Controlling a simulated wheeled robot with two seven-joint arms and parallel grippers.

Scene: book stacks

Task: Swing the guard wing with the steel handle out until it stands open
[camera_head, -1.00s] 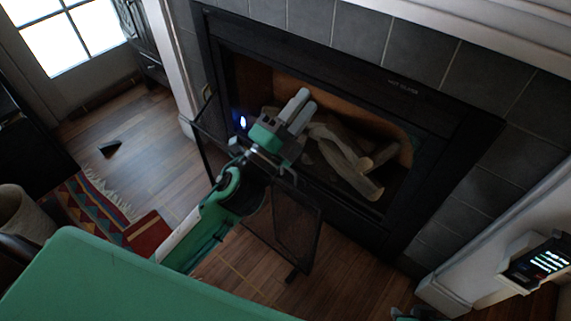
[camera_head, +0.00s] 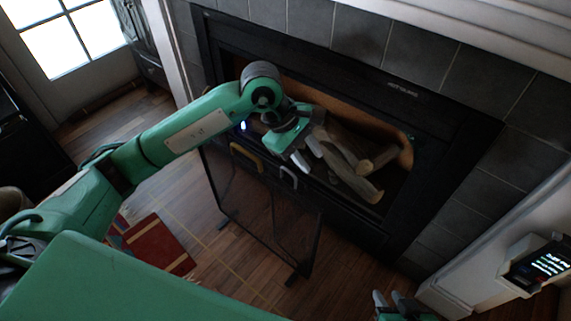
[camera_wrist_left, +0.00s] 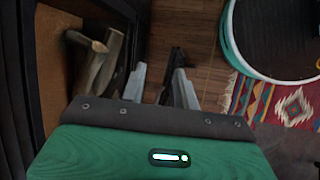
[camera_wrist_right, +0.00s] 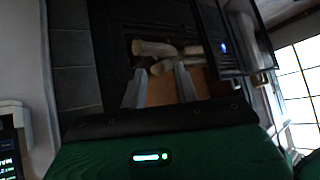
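A dark mesh guard stands in front of the fireplace in the head view. Its right wing (camera_head: 295,232) carries a grey steel handle (camera_head: 288,179) at its top. Its left wing (camera_head: 240,195) carries a brass-coloured handle (camera_head: 245,157). My left gripper (camera_head: 308,155) is just above and right of the steel handle, pointing down, apart from it. My right gripper (camera_head: 389,299) is low at the bottom edge of the head view. Its fingers (camera_wrist_right: 160,88) are open and empty in the right wrist view.
The fireplace opening (camera_head: 405,205) with logs (camera_head: 350,170) lies behind the guard. A white pillar with a lit panel (camera_head: 540,262) stands at right. Wooden floor (camera_head: 240,270) lies in front, with a patterned rug (camera_head: 155,245) at left.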

